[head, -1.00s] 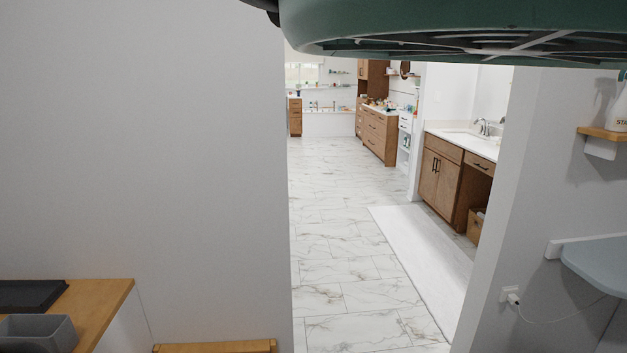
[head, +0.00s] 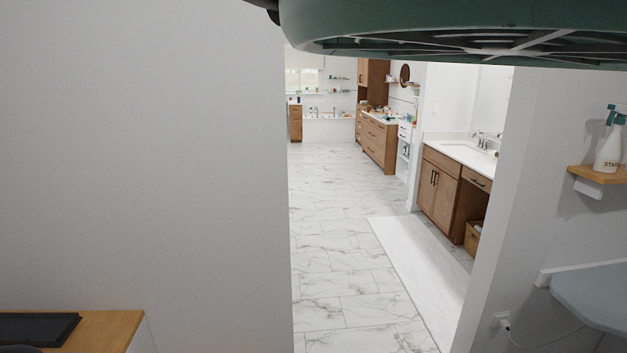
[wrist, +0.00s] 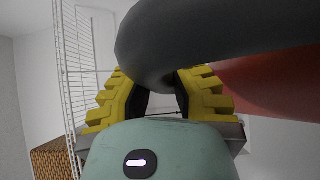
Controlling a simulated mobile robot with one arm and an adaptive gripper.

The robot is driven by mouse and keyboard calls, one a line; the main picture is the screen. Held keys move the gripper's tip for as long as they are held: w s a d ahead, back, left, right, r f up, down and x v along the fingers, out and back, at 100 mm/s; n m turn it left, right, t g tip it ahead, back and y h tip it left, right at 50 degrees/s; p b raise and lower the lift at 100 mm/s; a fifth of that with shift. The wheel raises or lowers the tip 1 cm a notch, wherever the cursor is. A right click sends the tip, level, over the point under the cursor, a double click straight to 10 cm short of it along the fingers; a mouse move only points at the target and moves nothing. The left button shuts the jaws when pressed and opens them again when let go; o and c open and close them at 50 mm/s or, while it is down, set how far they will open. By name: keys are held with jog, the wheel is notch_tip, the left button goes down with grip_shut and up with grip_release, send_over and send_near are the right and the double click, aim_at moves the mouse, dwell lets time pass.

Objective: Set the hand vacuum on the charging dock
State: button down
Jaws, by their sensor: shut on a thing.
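My gripper (wrist: 156,95), with yellow stepped fingers, is shut on this dark part. A reddish part (wrist: 275,90) shows at the right in the wrist view. I cannot make out the charging dock for certain.
A wooden-topped counter (head: 105,328) at lower left bears a flat black tray-like thing (head: 35,328). A doorway opens onto marble floor (head: 340,230) and a vanity (head: 450,195). At right are a wall shelf (head: 590,178) with a spray bottle (head: 608,150) and a grey-blue board (head: 595,295).

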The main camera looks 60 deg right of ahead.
notch_tip(320, 180, up, 27)
jog(key=s+p, duration=0.3)
jog(key=p, duration=2.1)
jog(key=shift+s+a+f, duration=0.1)
jog(key=shift+s+f, duration=0.4)
jog(key=shift+f, duration=0.3)
jog(key=shift+s+a+f, duration=0.1)
jog(key=shift+s+f, duration=0.45)
jog(key=shift+f, duration=0.3)
jog(key=shift+s+f, duration=0.5)
jog(key=shift+f, duration=0.3)
